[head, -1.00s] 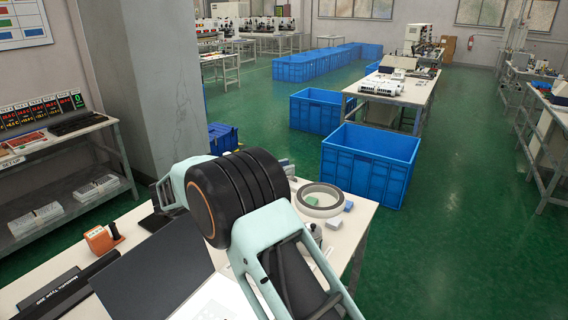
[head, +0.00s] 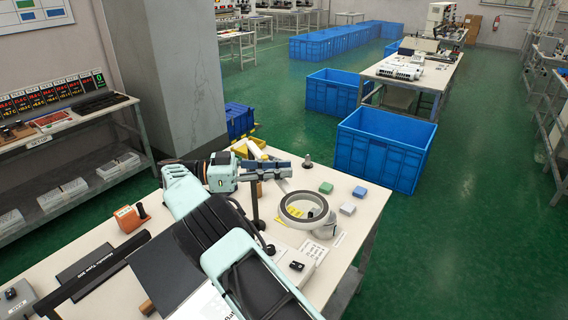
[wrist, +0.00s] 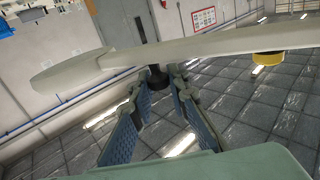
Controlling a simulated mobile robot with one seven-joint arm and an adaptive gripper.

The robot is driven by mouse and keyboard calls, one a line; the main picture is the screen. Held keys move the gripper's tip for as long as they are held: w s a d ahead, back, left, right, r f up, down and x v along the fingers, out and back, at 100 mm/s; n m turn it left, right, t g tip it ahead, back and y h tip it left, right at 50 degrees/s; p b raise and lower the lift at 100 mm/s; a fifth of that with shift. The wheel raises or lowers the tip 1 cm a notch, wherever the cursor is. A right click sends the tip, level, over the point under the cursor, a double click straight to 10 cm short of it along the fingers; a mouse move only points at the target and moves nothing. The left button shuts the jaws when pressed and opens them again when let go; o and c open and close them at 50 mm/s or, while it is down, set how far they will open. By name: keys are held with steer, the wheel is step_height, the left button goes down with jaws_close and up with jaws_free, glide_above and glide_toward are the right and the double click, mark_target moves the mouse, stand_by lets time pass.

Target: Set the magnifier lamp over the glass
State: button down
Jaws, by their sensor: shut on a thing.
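The magnifier lamp (head: 322,222) has a pale ring head, seen in the head view over the right part of the white table. My gripper (head: 280,167) is left of and behind the ring, above a dark upright post (head: 254,205). In the wrist view my gripper's blue-grey fingers (wrist: 165,92) close around a dark knob-like part (wrist: 157,78) under a long pale piece, which looks like part of the lamp. The exact grip is hard to make out. I cannot pick out the glass for certain; a yellow piece (head: 295,211) shows through the ring.
A dark mat (head: 165,270) and an orange holder (head: 130,218) are at left. Blue bins (head: 383,148) stand beyond the table.

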steer(key=shift+s+a+r, duration=0.1)
steer(key=shift+a+r, duration=0.05)
steer(key=shift+a, duration=0.1)
stand_by(0.4)
steer(key=c, duration=1.8)
jaws_free()
steer(key=shift+c, duration=0.2)
step_height(320, 180, up, 10)
steer(key=shift+f, duration=0.1)
